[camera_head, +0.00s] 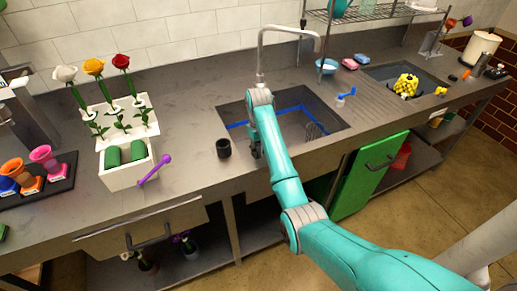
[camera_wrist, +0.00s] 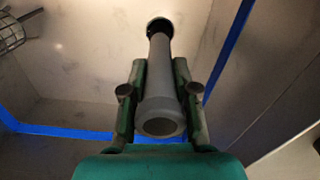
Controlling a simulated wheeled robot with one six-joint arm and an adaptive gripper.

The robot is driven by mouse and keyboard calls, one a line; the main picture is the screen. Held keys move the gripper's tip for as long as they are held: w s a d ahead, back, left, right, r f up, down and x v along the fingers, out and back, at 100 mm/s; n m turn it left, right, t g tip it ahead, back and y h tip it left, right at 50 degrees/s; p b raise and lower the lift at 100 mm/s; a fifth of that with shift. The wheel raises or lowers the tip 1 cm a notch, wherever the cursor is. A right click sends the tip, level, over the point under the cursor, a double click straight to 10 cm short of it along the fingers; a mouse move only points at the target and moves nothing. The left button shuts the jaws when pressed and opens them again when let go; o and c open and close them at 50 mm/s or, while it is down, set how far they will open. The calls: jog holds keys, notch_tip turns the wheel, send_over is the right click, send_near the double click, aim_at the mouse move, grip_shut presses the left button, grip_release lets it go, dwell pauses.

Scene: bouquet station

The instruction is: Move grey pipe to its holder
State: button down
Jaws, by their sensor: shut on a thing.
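The grey pipe (camera_wrist: 160,95) is between the two fingers of my gripper (camera_wrist: 160,100) in the wrist view. Its wide open end faces the camera and its narrower end points away. Which thing is the pipe's holder is not clear.
A black cup (camera_head: 223,148) stands on the counter just left of my gripper. The tap (camera_head: 262,60) rises behind the sink. A white flower box (camera_head: 128,172) with a purple-handled tool (camera_head: 155,171) is at left.

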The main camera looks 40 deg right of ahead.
jog(key=shift+f, duration=0.3)
jog(key=c, duration=0.9)
grip_release()
jog(key=shift+r, duration=0.1)
